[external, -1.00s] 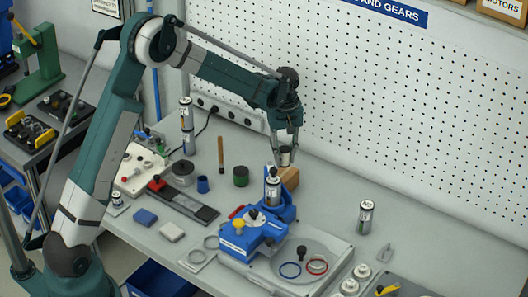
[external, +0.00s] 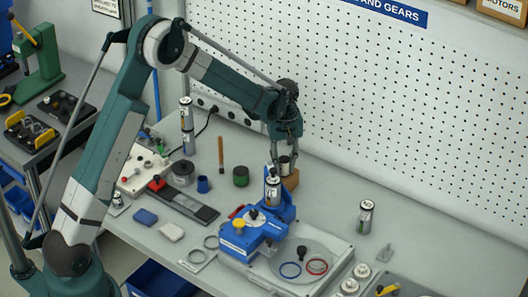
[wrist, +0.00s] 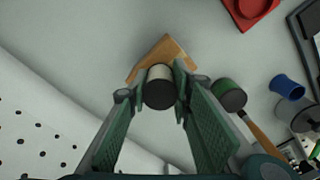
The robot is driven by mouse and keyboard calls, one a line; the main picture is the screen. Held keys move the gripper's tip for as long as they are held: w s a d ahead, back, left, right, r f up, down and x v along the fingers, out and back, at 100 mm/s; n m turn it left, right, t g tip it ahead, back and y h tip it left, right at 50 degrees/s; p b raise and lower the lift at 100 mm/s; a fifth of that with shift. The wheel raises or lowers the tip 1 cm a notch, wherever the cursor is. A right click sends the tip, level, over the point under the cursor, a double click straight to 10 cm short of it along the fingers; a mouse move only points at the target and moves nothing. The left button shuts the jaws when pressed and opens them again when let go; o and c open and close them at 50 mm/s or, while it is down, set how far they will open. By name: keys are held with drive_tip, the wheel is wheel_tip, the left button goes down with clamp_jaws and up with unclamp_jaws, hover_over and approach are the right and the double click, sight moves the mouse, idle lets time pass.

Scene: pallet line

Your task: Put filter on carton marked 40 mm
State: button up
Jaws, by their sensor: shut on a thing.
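My gripper (external: 285,153) is shut on a small silver-grey cylinder with a dark end, which I take as the filter (external: 284,166). In the wrist view the filter (wrist: 160,86) is between the two fingertips (wrist: 159,95). The brown carton (external: 292,180) stands on the bench close under the filter, partly hidden by it. The carton also shows in the wrist view (wrist: 167,49), behind the filter. I cannot tell whether the filter touches the carton. No 40 mm marking is readable.
A blue fixture (external: 253,232) with a silver cylinder (external: 272,190) stands in front of the carton. A dark green cylinder (external: 241,177) and a wooden-handled tool (external: 221,154) are to the left. The pegboard wall (external: 400,110) rises behind.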

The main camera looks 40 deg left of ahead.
sight(284, 159)
drive_tip(key=shift+f, duration=0.2)
drive_tip(key=o, duration=0.8)
drive_tip(key=shift+c, duration=0.2)
drive_tip(key=shift+r, duration=0.25)
wheel_tip(284, 159, up, 12)
idle(0.6)
